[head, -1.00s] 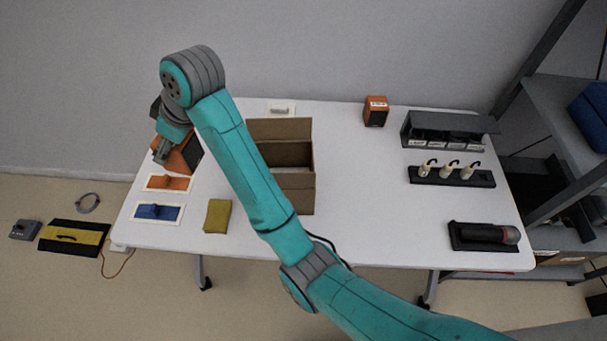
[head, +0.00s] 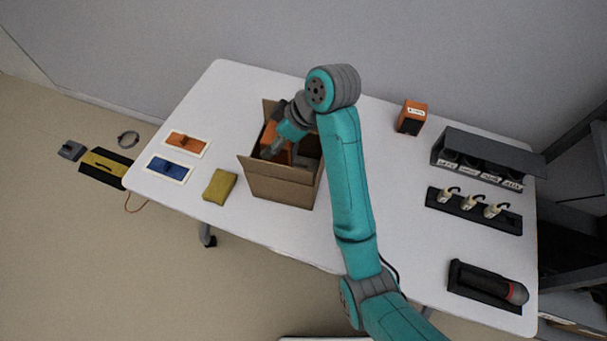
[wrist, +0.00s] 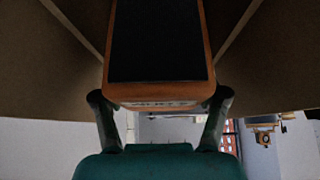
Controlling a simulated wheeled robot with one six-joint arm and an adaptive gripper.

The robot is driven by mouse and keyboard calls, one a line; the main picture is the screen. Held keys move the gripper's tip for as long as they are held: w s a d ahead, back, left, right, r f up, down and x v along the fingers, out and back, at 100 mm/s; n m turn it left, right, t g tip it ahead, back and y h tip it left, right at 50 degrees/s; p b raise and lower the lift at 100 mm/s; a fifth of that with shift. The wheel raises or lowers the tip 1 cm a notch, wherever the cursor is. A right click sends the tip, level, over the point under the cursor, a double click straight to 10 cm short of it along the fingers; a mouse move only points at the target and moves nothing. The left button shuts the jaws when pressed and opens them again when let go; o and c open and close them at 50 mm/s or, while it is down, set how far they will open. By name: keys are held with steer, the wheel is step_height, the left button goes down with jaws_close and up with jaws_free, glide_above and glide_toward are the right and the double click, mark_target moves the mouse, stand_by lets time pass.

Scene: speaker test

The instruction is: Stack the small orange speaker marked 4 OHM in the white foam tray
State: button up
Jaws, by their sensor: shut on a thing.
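My gripper (head: 273,150) is shut on an orange speaker (head: 268,136) with a black front, inside the mouth of an open cardboard box (head: 282,187). In the wrist view, the fingers grip both sides of the speaker (wrist: 160,45). Its pale label is too blurred to read. Brown box walls show on both sides of it. A second orange speaker (head: 411,118) with a white label stands at the table's back; its marking is too small to read. I cannot make out a white foam tray in the box; arm, gripper and speaker hide much of the inside.
Orange (head: 187,144) and blue (head: 169,168) panels and a yellow sponge (head: 220,185) lie left of the box on the white table (head: 225,100). On the right are a dark slotted rack (head: 485,160), a holder with white bottles (head: 473,210) and a microphone-like object (head: 488,283).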

steer(key=f, duration=0.2)
steer(key=d+f, duration=0.1)
steer(key=f, duration=0.3)
steer(key=shift+s+d, duration=0.15)
steer(key=shift+d, duration=0.15)
steer(key=shift+f, duration=2.25)
steer(key=shift+f, duration=0.3)
steer(key=o, duration=1.7)
steer(key=shift+r, duration=0.1)
